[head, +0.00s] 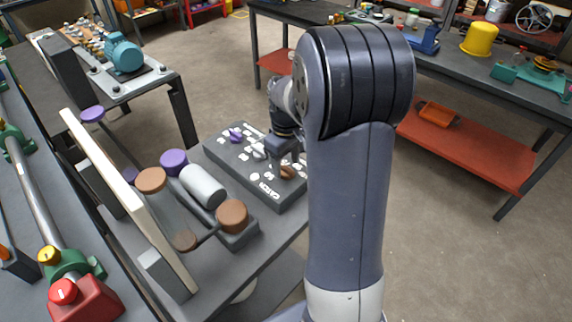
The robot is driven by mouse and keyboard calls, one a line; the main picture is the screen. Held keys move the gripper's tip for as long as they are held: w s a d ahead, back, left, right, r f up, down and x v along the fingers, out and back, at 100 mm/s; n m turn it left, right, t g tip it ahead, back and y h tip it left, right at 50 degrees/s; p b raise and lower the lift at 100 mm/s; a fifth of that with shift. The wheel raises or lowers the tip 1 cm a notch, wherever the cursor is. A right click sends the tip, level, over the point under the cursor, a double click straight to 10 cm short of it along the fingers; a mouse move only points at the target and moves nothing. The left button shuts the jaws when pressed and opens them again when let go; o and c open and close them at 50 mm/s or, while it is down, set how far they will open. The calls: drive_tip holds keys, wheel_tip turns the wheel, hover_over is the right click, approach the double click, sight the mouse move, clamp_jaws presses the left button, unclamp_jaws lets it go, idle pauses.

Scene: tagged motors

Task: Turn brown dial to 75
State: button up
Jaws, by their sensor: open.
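The brown dial (288,173) sits near the right end of a dark grey control panel (227,163) on the bench. White number marks surround it, too small to read, so I cannot tell its setting. A purple dial (236,134) and a whitish dial (259,151) sit further up the same panel. My gripper (287,159) points down over the panel, right at the brown dial. It is open. It partly hides the dial, and I cannot tell whether the fingers touch it.
Left of the panel stand a grey cylinder (203,186) and brown and purple round knobs, with a pale upright board (118,186) beyond. A red box with a button (82,299) is at lower left. A teal motor (124,55) stands on a back table. Open floor lies to the right.

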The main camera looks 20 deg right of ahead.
drive_tip(key=shift+f, duration=0.8)
drive_tip(key=shift+c, duration=0.3)
drive_tip(key=c, duration=0.9)
